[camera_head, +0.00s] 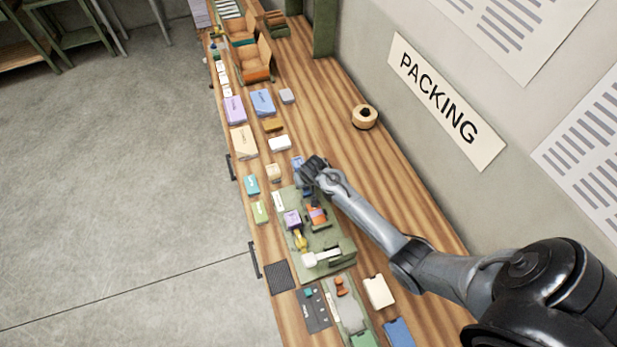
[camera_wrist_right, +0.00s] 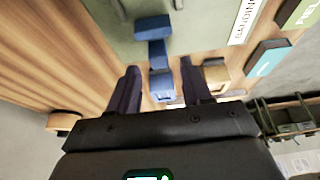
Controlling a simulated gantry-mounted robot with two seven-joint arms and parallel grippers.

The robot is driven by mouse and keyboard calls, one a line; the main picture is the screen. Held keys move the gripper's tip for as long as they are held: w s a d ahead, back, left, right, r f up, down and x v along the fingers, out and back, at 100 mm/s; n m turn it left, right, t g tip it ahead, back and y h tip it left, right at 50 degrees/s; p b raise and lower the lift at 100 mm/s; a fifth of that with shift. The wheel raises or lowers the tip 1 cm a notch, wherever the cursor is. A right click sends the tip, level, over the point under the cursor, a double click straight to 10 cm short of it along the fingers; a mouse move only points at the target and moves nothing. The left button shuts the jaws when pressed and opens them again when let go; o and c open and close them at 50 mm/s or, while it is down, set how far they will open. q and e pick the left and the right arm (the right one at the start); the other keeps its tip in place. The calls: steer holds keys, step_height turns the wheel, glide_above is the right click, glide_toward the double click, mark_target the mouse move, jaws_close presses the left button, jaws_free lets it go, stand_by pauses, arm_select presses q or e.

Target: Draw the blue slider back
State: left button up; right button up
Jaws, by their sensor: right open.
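The blue slider (camera_wrist_right: 152,28) sits at the edge of a green board (camera_wrist_right: 205,28) in the right wrist view, with a blue stem and end block (camera_wrist_right: 162,86) reaching toward my wrist. My right gripper (camera_wrist_right: 159,66) is open, with one dark finger on each side of the blue end part; I cannot tell whether either finger touches it. In the head view my right gripper (camera_head: 312,168) is at the far end of the green board (camera_head: 340,256), partly hiding the blue part (camera_head: 297,164). My left gripper is not in view.
The board also carries a purple block (camera_head: 292,219), an orange part (camera_head: 317,214), a yellow part (camera_head: 300,240) and a white handle (camera_head: 322,257). A tan block (camera_head: 273,172) stands close to my right gripper. A tape roll (camera_head: 365,117) lies near the wall, with bare wood around it.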

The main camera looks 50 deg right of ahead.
mark_target(309, 198)
steer(key=v, duration=0.8)
steer(key=shift+r, duration=0.35)
steer(key=shift+s, duration=0.15)
